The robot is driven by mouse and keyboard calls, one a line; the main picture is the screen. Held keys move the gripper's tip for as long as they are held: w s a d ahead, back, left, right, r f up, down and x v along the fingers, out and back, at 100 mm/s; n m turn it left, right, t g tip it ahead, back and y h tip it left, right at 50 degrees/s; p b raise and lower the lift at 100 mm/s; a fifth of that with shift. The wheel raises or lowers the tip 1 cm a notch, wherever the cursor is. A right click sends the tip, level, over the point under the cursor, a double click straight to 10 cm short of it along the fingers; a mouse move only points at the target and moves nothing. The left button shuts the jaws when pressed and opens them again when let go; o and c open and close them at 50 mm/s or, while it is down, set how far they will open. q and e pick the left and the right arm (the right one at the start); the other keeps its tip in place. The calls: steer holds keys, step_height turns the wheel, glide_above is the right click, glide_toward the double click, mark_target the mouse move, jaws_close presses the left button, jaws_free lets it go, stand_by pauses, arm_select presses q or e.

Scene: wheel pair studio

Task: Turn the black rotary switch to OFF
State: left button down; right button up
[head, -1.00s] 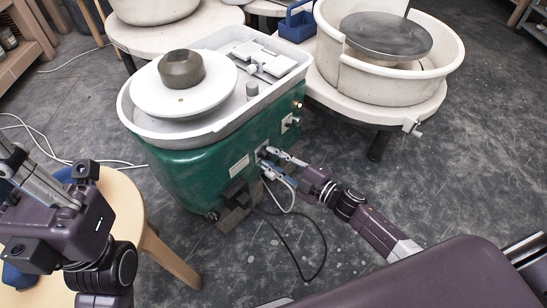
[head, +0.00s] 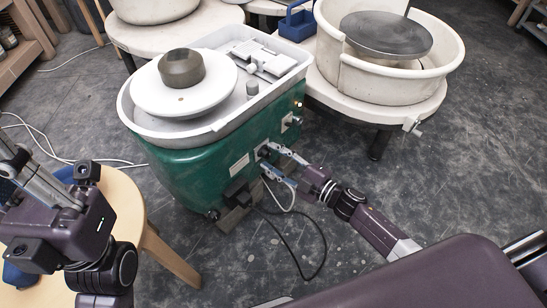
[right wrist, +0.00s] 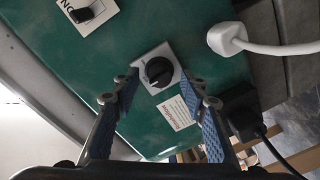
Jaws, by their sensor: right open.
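The black rotary switch (right wrist: 159,72) sits on a pale square plate on the green side of the pottery wheel (head: 185,172). In the right wrist view its knob has a light pointer mark. My right gripper (right wrist: 160,77) is open, with one blue-padded finger on each side of the switch plate and a gap between each finger and the knob. In the head view the right gripper (head: 265,157) is at the wheel's front panel and partly hides the switch. My left gripper (head: 22,168) is at the left edge, away from the wheel; its fingertips are not clear.
A wooden stool (head: 122,205) stands at left. Another wheel with a white basin (head: 385,75) stands at right. Cables lie on the floor.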

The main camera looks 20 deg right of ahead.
steer(key=v, duration=1.2)
steer(key=shift+f, duration=0.1)
